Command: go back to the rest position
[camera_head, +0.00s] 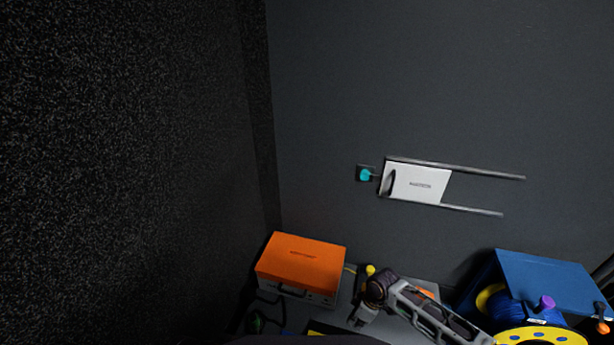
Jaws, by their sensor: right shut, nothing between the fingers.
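My right arm comes in from the lower right. Its right gripper (363,315) shows small, above the grey worktop (343,307), to the right of the orange case. It is shut with nothing between its fingers. My left gripper is not in view.
An orange case (301,257) with a dark handle sits on the worktop. A yellow-tipped thing (370,270) stands behind my right wrist. At the lower right are an open blue case (550,283) and a yellow reel (543,336). A white panel (417,184) between two rails and a teal plug (365,174) are on the wall.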

